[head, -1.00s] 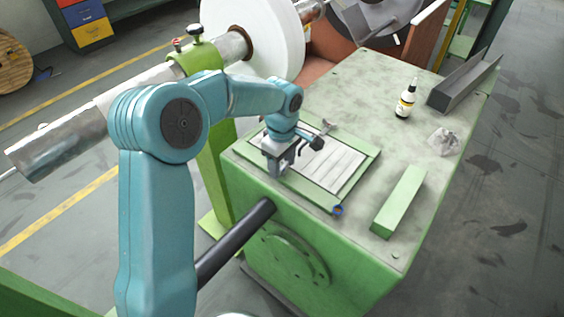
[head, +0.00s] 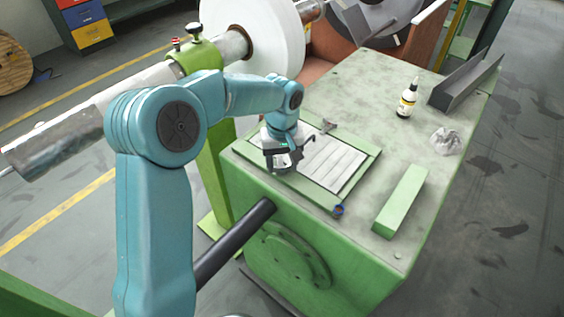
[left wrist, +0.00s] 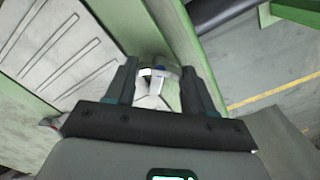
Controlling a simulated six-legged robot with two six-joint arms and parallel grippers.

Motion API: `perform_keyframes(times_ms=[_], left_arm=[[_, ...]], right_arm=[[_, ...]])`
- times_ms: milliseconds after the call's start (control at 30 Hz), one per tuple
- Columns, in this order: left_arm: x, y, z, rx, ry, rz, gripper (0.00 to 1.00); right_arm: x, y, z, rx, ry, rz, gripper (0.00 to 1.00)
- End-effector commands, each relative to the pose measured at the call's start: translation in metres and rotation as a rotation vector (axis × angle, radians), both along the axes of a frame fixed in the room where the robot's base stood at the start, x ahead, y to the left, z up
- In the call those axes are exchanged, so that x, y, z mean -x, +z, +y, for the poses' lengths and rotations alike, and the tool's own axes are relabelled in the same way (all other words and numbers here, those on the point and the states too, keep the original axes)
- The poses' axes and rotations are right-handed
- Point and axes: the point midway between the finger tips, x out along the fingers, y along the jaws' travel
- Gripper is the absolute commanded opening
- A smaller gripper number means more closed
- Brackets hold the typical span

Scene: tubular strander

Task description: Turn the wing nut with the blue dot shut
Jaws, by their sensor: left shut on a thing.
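My left gripper (head: 283,169) points down at the near left corner of a green-framed panel with a ribbed pale plate (head: 335,163). In the head view the gripper hides this wing nut. My right gripper is not in view.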

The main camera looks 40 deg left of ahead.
Motion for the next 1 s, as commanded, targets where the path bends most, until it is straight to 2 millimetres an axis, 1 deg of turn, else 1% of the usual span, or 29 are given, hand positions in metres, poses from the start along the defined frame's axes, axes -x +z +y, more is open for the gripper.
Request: perform_keyframes(times_ms=[300, 600, 800, 1000], left_arm=[[0.0002, 0.0001, -0.0001, 0.001, -0.301, 0.001, 0.23], [0.0001, 0.0003, -0.0001, 0.001, -0.566, 0.001, 0.23], [0.0001, 0.0003, -0.0001, 0.001, -0.705, 0.001, 0.23], [0.0000, 0.0002, -0.0001, 0.000, -0.796, 0.000, 0.23]], right_arm=[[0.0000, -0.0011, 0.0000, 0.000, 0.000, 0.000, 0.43], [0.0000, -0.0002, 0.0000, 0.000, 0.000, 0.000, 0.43], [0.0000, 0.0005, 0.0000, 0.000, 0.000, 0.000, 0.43], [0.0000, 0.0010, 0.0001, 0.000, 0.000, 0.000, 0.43]])
